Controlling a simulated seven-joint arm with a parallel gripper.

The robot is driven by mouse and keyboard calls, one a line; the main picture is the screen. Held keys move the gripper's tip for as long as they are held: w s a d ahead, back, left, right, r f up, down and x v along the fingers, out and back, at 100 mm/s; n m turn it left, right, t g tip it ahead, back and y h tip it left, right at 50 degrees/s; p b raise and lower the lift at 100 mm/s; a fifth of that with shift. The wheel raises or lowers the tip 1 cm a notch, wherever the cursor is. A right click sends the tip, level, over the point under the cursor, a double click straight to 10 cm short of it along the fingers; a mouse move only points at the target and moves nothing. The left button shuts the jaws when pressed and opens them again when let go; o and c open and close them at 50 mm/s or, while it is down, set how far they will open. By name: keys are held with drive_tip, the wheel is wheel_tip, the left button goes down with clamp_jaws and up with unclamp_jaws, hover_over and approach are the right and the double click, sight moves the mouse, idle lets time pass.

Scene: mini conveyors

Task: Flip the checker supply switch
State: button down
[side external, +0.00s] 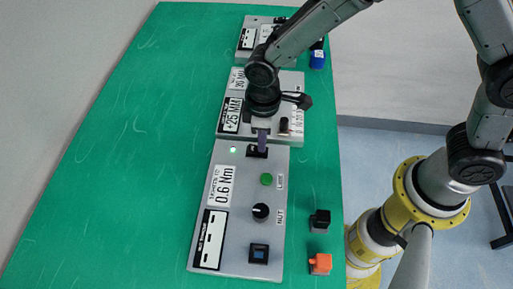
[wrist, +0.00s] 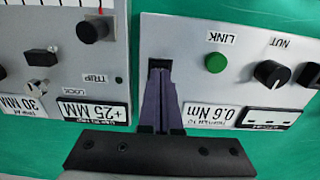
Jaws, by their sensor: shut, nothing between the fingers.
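My gripper (side external: 262,148) points down at the top end of the near grey panel (side external: 237,180), its purple fingers together and empty. In the wrist view the closed fingers (wrist: 160,80) reach over a small black switch (wrist: 160,63). The same black switch shows beside the fingertips in the side view (side external: 251,154). The fingers hide most of it, so I cannot tell its position or whether they touch it. A small light (side external: 233,150) glows left of it. I cannot read a "checker supply" label on any panel.
The near panel carries a green button (side external: 266,179), a black knob (side external: 260,212) and a blue-black button (side external: 259,253). A second panel (side external: 290,90) lies behind it, and a third further back. Black and orange blocks (side external: 320,263) sit at right. The green table's left side is clear.

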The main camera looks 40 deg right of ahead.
wheel_tip(320, 180, up, 7)
drive_tip(key=shift+f, duration=0.2)
idle(0.6)
drive_tip(key=s+d+r+m+t+y, duration=0.1)
drive_tip(key=d+r+m+t, duration=0.3)
drive_tip(key=d+r, duration=1)
drive_tip(key=s+d+m, duration=0.2)
drive_tip(key=s+d, duration=0.1)
drive_tip(key=s, duration=0.5)
drive_tip(key=s+d+m+t+h, duration=0.1)
drive_tip(key=s+d+m, duration=0.2)
drive_tip(key=s, duration=0.5)
drive_tip(key=shift+d+r+t, duration=0.3)
drive_tip(key=shift+d+r, duration=0.05)
drive_tip(key=shift+d, duration=0.35)
